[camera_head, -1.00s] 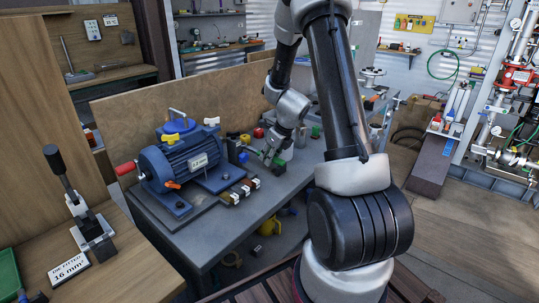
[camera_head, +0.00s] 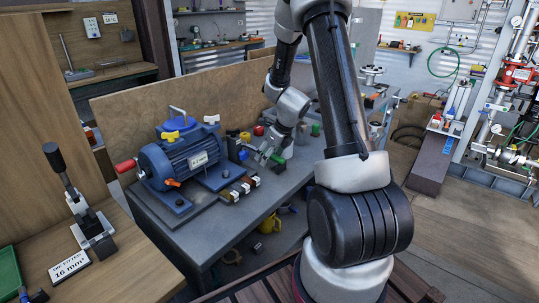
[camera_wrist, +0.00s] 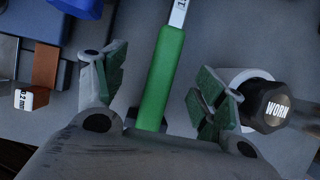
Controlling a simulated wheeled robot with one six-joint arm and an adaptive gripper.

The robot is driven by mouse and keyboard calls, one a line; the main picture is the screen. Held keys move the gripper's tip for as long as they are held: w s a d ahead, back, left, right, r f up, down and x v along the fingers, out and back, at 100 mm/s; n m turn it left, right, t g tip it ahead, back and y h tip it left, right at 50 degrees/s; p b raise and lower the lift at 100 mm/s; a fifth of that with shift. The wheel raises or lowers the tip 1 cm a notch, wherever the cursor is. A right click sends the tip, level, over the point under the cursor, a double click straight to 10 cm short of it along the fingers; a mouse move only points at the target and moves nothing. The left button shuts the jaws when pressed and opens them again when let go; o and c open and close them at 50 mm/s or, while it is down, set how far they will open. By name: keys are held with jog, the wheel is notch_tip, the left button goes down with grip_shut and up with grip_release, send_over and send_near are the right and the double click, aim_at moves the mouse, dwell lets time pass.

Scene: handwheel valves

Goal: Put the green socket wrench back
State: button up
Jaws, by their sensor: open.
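The green socket wrench (camera_wrist: 163,80) shows in the wrist view as a straight green handle with a pale, labelled shank running off the top edge. My gripper (camera_wrist: 160,78) is open, with one green-padded finger on each side of the handle and a visible gap on both sides. The handle's lower end is hidden behind my gripper body. In the head view my gripper (camera_head: 267,156) is low over the grey workbench (camera_head: 238,223), right of the blue motor. The wrench is too small there to make out clearly.
A dark cylinder marked WORN (camera_wrist: 270,110) stands close to my right finger. A brown block with a white tag (camera_wrist: 37,99) lies left. The blue motor (camera_head: 181,158) fills the bench's left half; a wooden board (camera_head: 130,118) stands behind.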

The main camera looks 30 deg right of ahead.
jog(key=shift+r, duration=0.15)
jog(key=shift+v, duration=2.85)
jog(key=shift+s, duration=0.1)
